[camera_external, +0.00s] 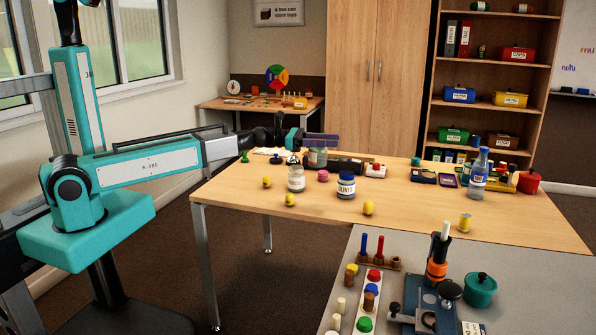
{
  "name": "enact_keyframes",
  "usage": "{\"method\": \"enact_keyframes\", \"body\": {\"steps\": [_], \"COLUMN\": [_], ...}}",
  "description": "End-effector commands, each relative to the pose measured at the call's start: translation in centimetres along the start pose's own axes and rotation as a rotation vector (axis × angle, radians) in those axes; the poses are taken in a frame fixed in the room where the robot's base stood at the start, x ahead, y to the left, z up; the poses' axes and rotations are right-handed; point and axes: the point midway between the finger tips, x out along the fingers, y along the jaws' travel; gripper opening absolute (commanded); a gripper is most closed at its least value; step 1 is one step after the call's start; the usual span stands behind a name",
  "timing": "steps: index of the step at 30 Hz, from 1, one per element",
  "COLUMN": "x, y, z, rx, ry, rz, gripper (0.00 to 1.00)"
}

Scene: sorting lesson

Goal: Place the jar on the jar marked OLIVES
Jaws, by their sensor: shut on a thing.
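My gripper (322,140) is above the far left part of the wooden table and is shut on a small glass jar (317,158) with a pale label. The jar hangs at the fingers, and its upper part is hidden by them. Whether its base touches the table is too small to tell. A jar with a blue lid and a dark label that seems to read OLIVES (346,185) stands upright on the table, to the right of and nearer than my gripper. Another glass jar with a white label (296,179) stands to its left.
Small yellow pieces (368,208) and a pink one (323,176) lie around the jars. A clear bottle with a blue cap (479,175) and a red pot (529,181) stand at the right. The table's middle front (420,215) is mostly free. A grey bench (540,275) with parts is nearer.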

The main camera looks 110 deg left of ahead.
Motion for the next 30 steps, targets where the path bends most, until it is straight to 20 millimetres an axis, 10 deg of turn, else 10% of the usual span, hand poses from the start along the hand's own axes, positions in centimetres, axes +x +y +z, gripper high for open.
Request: {"method": "enact_keyframes", "body": {"steps": [30], "x": [9.4], "y": [5.3], "z": [-0.9], "rx": [-0.001], "ry": [-0.001], "rz": [0.001], "gripper": [0.18]}}
